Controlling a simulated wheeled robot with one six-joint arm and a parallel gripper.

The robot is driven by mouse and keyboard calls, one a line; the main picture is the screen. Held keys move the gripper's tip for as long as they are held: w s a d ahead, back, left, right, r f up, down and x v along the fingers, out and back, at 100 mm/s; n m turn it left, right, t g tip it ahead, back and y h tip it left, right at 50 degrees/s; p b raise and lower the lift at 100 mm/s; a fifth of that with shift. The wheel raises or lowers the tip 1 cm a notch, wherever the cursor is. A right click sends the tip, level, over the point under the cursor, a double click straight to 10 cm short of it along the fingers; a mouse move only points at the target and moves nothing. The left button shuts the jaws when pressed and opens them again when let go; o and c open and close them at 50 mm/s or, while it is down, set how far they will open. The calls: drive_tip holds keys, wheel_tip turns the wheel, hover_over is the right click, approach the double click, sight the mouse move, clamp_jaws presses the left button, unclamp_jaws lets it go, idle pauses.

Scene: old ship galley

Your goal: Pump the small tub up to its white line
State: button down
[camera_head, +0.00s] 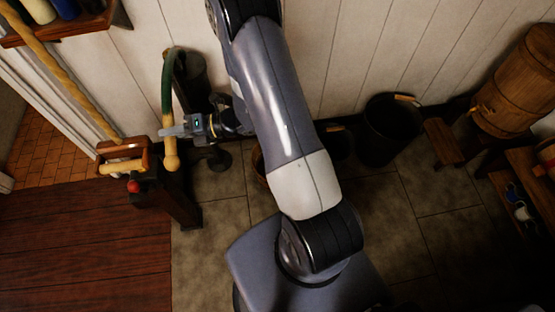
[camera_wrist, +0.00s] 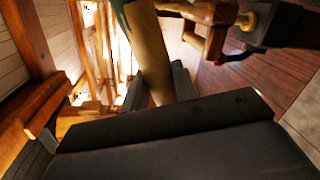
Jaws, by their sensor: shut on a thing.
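The pump (camera_head: 190,75) is a dark upright body against the white plank wall. Its green curved lever (camera_head: 167,85) bends over and runs down to a pale wooden grip (camera_head: 170,157). My gripper (camera_head: 172,131) is shut on the lever near the grip's upper part. In the wrist view the wooden grip (camera_wrist: 148,55) stands between my fingers (camera_wrist: 158,88). A brown rounded rim (camera_head: 258,160), perhaps the small tub, shows beside my forearm; most of it is hidden. I cannot see a white line or any water level.
A dark post with a wooden-handled fitting (camera_head: 123,157) and a red knob (camera_head: 133,186) stands just left of the grip. A black bucket (camera_head: 388,130) stands by the wall at right. A barrel (camera_head: 515,85) is at far right. Tiled floor (camera_head: 390,225) is open at front right.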

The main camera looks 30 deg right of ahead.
drive_tip(key=shift+r, duration=0.1)
wheel_tip(320, 180, down, 3)
drive_tip(key=n+b, duration=0.1)
drive_tip(key=b, duration=0.3)
idle(0.3)
drive_tip(key=c, duration=0.8)
unclamp_jaws()
drive_tip(key=shift+d, duration=0.15)
drive_tip(key=p+v, duration=0.1)
drive_tip(key=v, duration=0.9)
drive_tip(key=shift+s+d+p, duration=0.25)
drive_tip(key=shift+d+p, duration=0.05)
drive_tip(key=shift+p, duration=0.1)
